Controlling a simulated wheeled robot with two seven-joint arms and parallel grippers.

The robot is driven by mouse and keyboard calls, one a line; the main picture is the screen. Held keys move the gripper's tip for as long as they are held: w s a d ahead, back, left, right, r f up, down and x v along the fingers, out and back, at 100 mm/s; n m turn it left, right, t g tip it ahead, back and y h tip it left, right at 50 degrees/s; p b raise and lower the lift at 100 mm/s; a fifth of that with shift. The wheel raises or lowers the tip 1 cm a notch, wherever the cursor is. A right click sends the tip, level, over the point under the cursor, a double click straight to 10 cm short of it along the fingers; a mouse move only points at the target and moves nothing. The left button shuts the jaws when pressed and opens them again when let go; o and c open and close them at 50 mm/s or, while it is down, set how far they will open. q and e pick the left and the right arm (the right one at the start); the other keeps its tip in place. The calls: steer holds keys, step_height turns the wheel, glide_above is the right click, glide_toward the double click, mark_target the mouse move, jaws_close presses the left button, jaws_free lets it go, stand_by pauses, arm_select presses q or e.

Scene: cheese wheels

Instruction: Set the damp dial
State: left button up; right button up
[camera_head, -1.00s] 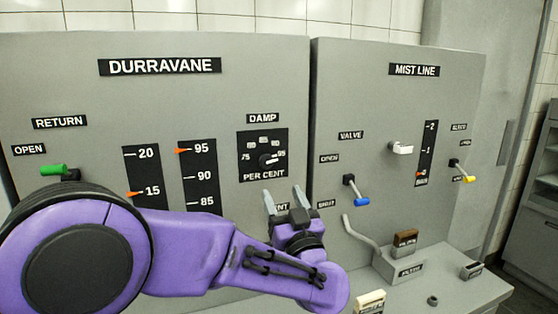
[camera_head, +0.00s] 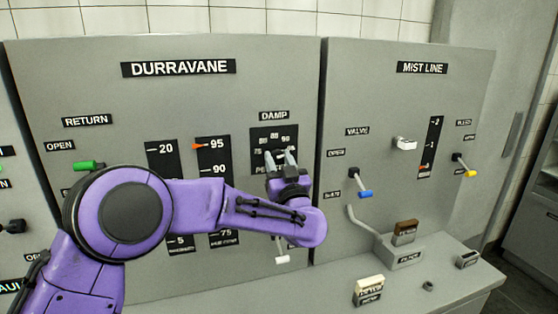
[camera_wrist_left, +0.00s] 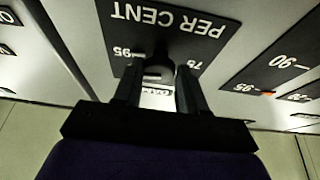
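The damp dial panel (camera_head: 262,134) is a black plate under the DAMP label, with numbers in an arc and PER CENT below. My left gripper (camera_head: 281,156) is in front of its lower part and hides most of the knob. In the left wrist view the panel (camera_wrist_left: 185,35) appears upside down. The dark knob (camera_wrist_left: 158,68) shows between the two fingers of my left gripper (camera_wrist_left: 158,88), which look apart, one on each side. Whether they touch the knob, I cannot tell. The pointer's exact setting is hard to read. My right gripper is out of view.
Left of the dial are two black scales with orange pointers (camera_head: 199,146) and a green RETURN lever (camera_head: 88,165). Right of it, the MIST LINE panel has a blue-tipped valve lever (camera_head: 364,193) and a white knob (camera_head: 404,143). A bent pipe (camera_head: 362,226) stands below.

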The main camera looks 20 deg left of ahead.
arm_select(q)
steer(key=shift+w, duration=0.1)
steer(key=c, duration=0.4)
steer(key=shift+f, duration=0.1)
steer(key=shift+f+n+b, duration=0.15)
steer(key=shift+n+b, duration=0.25)
steer(key=shift+b, duration=0.1)
steer(key=n+g+y+b, duration=0.1)
steer(key=n+b, duration=0.1)
steer(key=shift+d+f+n, duration=0.1)
steer(key=shift+n, duration=0.3)
steer(key=n+g+y+b, duration=0.1)
steer(key=n, duration=0.1)
steer(key=n+g+y+b, duration=0.1)
steer(key=n, duration=0.1)
steer(key=shift+b, duration=0.3)
steer(key=shift+w+d+r+n+g+y+b, duration=0.15)
steer(key=shift+n+g+b, duration=0.25)
steer(key=shift+n, duration=0.45)
steer(key=shift+s+a+r+n+g+y+b, duration=0.15)
steer(key=shift+n+g, duration=0.35)
steer(key=shift+n, duration=0.35)
steer(key=shift+w+d, duration=0.1)
